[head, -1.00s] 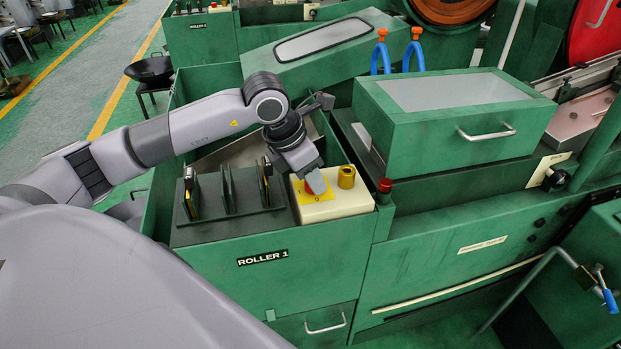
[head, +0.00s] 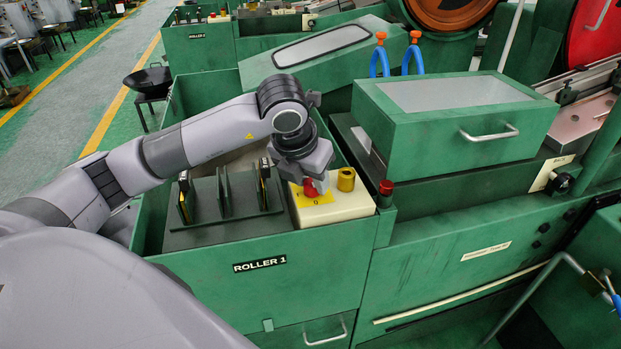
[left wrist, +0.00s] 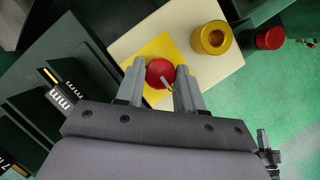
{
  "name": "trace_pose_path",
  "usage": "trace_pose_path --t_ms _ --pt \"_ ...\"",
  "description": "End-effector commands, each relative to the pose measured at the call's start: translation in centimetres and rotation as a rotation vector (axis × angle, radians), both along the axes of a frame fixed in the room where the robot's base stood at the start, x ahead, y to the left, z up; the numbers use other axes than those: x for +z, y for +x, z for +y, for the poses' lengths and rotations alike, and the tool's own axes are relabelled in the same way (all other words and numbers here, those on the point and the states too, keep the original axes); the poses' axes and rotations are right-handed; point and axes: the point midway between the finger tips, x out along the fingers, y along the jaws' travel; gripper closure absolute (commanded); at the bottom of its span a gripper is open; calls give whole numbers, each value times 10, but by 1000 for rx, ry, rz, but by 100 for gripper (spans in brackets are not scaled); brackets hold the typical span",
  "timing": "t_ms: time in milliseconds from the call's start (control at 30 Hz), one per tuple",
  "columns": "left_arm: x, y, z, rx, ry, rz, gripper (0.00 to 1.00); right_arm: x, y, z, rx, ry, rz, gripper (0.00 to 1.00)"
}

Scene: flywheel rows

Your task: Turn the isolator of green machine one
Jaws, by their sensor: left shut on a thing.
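The isolator is a red knob (left wrist: 160,73) on a yellow plate (head: 318,197), set on a cream box (head: 352,205) at the corner of the green machine labelled ROLLER 1 (head: 260,264). My left gripper (left wrist: 162,80) is over the plate, with one finger on each side of the red knob in the left wrist view. It is shut on the knob. In the head view the left gripper (head: 316,183) partly hides the knob. My right gripper is in neither view.
A brass cylinder (head: 346,180) stands on the cream box close beside the knob. A red button (head: 386,188) is further right. Upright dark plates (head: 222,192) stand left of the box. A green lidded box with a handle (head: 455,120) is at the right.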

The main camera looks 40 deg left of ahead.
Motion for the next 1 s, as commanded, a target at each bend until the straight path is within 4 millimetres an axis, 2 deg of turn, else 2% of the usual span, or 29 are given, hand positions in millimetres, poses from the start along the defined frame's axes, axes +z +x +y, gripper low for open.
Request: trace_pose_path --t_ms 367,400,433,467,767,867,1000 --pt "1 0 0 7 -1 -1 93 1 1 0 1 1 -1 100" --pt "1 0 1 7 -1 -1 53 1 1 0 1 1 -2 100" --pt "1 0 0 7 -1 -1 43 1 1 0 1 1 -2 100" --pt "1 0 0 7 -1 -1 38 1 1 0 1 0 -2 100" --pt "2 0 0 5 -1 -1 38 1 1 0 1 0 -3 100" --pt "10 -3 0 5 -2 -4 38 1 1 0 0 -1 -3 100" --pt "31 -11 -1 4 0 -6 38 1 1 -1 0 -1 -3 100"
